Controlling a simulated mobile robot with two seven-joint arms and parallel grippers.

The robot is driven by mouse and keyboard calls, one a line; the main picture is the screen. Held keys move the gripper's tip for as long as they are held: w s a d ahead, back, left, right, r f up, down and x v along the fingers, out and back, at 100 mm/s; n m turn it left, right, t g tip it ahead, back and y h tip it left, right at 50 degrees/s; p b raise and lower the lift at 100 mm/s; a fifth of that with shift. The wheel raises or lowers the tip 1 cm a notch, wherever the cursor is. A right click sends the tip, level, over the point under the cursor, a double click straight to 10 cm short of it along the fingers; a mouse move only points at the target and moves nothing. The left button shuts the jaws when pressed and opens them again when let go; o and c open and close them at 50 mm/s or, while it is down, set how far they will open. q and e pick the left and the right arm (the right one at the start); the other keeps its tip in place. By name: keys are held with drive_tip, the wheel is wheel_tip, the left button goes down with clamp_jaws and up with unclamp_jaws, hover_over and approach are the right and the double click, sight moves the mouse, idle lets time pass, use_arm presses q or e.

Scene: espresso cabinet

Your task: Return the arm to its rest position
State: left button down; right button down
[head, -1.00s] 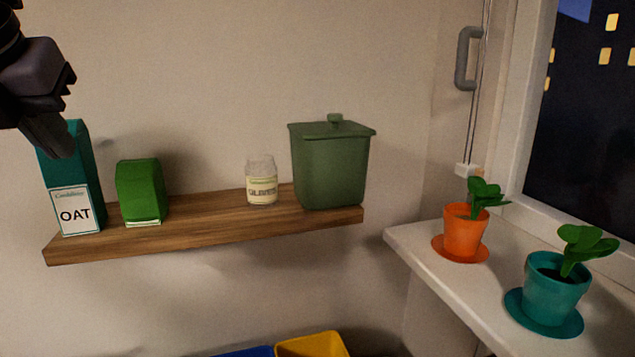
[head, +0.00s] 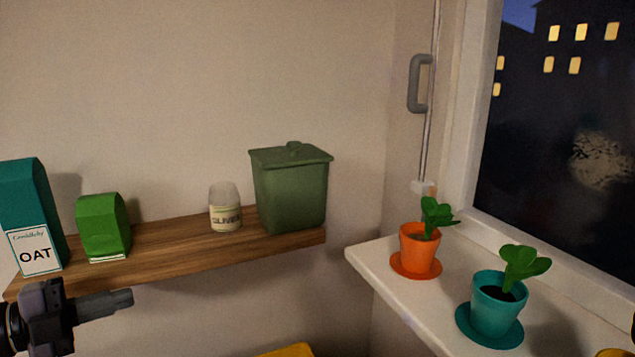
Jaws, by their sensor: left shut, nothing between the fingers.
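My left gripper (head: 125,299) is at the lower left in the head view, just below the front edge of the wooden shelf. Its fingers point right and are shut with nothing between them. My right gripper is not in view.
The shelf (head: 170,258) holds an oat carton (head: 35,218), a green packet (head: 103,226), a glass jar (head: 225,210) and a lidded green bin (head: 290,190). Orange (head: 418,250) and teal (head: 496,308) plant pots stand on the windowsill (head: 372,262). A yellow thing (head: 287,350) shows at the bottom edge.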

use_arm(q)
drive_tip(key=s+d+f+n+t+y+p, duration=0.1)
drive_tip(key=s+f+n+t+y+p, duration=0.2)
drive_tip(key=f+n, duration=0.55)
drive_tip(key=s+d+f+n+t+y, duration=0.1)
drive_tip(key=s+f+n+y, duration=0.2)
drive_tip(key=f+n+y, duration=0.35)
drive_tip(key=s+d+f+n+g+p, duration=0.2)
drive_tip(key=s+d+f+n+g, duration=0.3)
drive_tip(key=s+d+f, duration=0.4)
wheel_tip(320, 180, down, 4)
drive_tip(key=shift+s+d+r+n, duration=0.15)
drive_tip(key=shift+s+d+n, duration=0.35)
drive_tip(key=shift+d, duration=0.6)
